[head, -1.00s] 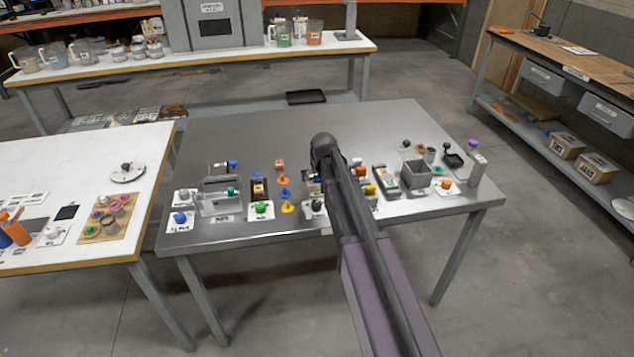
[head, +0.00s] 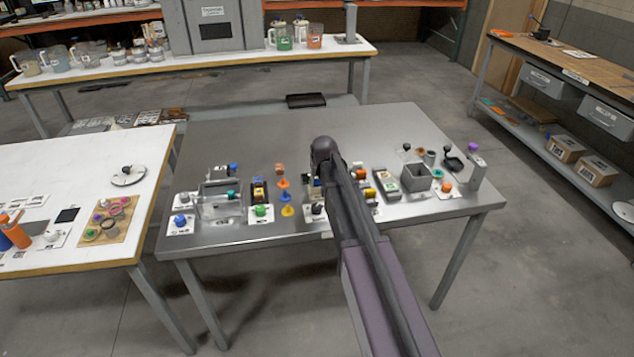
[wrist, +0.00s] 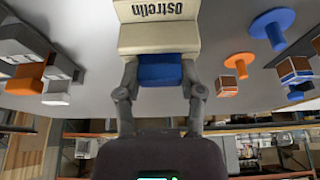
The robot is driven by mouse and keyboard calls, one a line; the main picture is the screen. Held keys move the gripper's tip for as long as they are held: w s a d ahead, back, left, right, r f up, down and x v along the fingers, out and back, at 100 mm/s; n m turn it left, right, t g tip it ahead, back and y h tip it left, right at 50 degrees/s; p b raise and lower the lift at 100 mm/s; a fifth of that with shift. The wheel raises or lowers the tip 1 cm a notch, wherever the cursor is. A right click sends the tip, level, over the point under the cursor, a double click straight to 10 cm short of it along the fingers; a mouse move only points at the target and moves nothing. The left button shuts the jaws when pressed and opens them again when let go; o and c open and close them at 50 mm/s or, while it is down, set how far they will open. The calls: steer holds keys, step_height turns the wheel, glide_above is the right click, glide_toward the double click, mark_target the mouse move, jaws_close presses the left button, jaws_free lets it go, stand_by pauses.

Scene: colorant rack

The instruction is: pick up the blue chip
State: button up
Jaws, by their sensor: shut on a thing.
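The blue chip (wrist: 160,73) shows in the wrist view as a small blue block between the two fingers of my gripper (wrist: 160,82). The fingers are closed on its two sides. A cream rack or box (wrist: 158,38) with the lettering "Ostrelin" lies directly beyond the chip. I cannot tell whether the chip still touches it. In the head view my arm hides the gripper and the chip over the middle of the grey metal table (head: 250,135).
Orange and blue discs (wrist: 274,24) stand to one side in the wrist view. In the head view, a clear bin (head: 220,203), a green knob (head: 261,210), a grey open box (head: 416,178) and orange blocks (head: 362,174) crowd the front half. The table's back half is mostly clear.

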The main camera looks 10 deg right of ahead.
mark_target(319, 179)
steer(key=shift+r, duration=0.15)
step_height(319, 179, up, 3)
steer(key=p, duration=0.3)
steer(key=shift+r+p, duration=0.2)
steer(key=shift+p, duration=0.1)
steer(key=s+r+p, duration=0.1)
steer(key=s, duration=1.5)
steer(key=shift+r, duration=0.15)
steer(key=shift+a, duration=0.15)
